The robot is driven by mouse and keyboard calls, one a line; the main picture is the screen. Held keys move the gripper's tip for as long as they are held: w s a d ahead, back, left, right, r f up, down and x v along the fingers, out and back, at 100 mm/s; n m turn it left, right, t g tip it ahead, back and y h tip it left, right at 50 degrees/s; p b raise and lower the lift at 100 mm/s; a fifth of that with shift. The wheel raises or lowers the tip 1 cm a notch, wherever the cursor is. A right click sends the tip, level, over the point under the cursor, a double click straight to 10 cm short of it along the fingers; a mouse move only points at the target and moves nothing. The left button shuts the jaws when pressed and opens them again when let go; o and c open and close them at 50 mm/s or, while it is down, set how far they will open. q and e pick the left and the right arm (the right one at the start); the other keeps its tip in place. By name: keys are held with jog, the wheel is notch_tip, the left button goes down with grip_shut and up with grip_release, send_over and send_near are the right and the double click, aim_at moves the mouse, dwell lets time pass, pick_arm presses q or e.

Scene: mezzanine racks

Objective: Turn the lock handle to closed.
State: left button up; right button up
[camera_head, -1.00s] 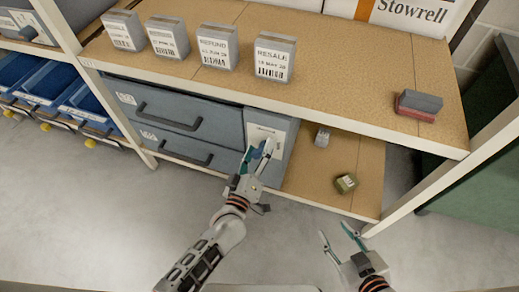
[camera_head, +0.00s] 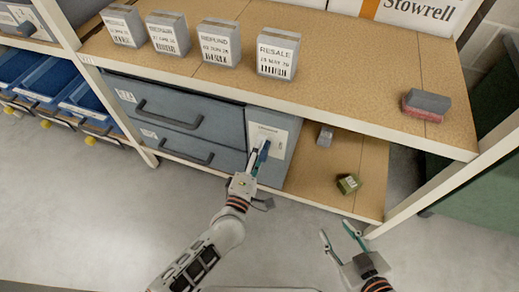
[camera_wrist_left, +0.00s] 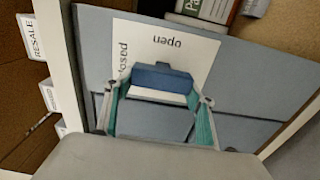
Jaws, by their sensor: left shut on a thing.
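The lock's pale plate (camera_head: 280,135) is on the grey front panel right of the two drawers. In the left wrist view the plate (camera_wrist_left: 205,35) shows the words "open" and, partly hidden, "closed". The blue lock handle (camera_wrist_left: 160,78) lies between the teal fingers of my left gripper (camera_wrist_left: 160,100), which is shut on it. In the head view the left gripper (camera_head: 258,158) covers much of the handle, so its exact angle is hard to tell. My right gripper (camera_head: 341,240) is open and empty, in front of the lower shelf.
Several labelled grey boxes (camera_head: 277,54) stand on the upper shelf (camera_head: 350,80). A grey and red block (camera_head: 426,105) lies at its right. Blue bins (camera_head: 50,85) are at left.

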dwell(0.5)
pick_arm(q)
jog(key=o, duration=1.1)
